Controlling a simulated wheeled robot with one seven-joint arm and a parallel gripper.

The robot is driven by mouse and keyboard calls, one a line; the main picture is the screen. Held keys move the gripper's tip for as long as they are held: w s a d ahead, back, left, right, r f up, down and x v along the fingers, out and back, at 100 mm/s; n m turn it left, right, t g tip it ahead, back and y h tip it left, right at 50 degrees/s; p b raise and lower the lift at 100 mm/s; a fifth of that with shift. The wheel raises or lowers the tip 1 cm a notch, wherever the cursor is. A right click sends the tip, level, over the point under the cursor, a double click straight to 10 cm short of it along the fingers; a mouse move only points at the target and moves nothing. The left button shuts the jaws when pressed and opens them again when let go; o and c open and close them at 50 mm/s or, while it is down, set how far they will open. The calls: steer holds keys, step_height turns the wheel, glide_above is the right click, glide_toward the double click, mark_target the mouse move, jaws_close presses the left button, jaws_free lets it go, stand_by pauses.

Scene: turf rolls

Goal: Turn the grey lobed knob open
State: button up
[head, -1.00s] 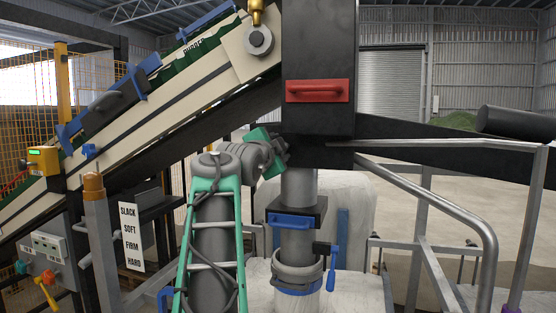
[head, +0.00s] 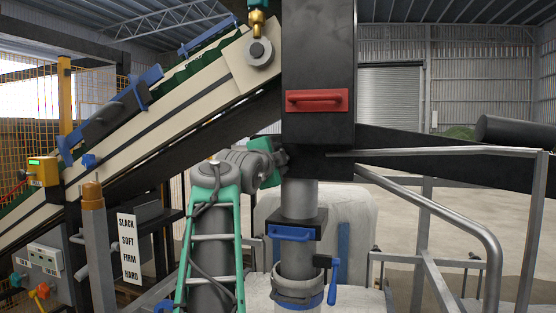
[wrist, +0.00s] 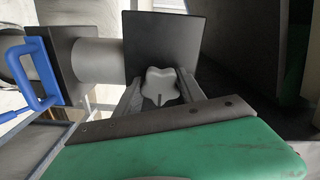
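The grey lobed knob (wrist: 160,84) shows in the wrist view, in front of a dark square plate (wrist: 185,42). It has rounded lobes and a small dark mark on its near face. My gripper (wrist: 160,82) has one finger on each side of it; a thin gap shows at the left finger, and the right finger lies very close. I see no clear grip on it. In the head view my gripper (head: 282,157) is small and dark at the top of the grey pipe (head: 299,198), below the black column. The knob is hidden there.
A blue handle (head: 291,234) sits on a block lower on the pipe, with a blue lever (head: 333,280) below it. A red handle (head: 317,100) is on the column above. Metal railings (head: 455,205) stand at the right. A conveyor (head: 150,120) slopes at the left.

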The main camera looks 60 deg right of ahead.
steer(key=o, duration=0.4)
steer(key=s+a+b, duration=0.1)
steer(key=a, duration=0.6)
steer(key=shift+s+a+b, duration=0.15)
steer(key=shift+a+b, duration=0.2)
steer(key=shift+a, duration=0.05)
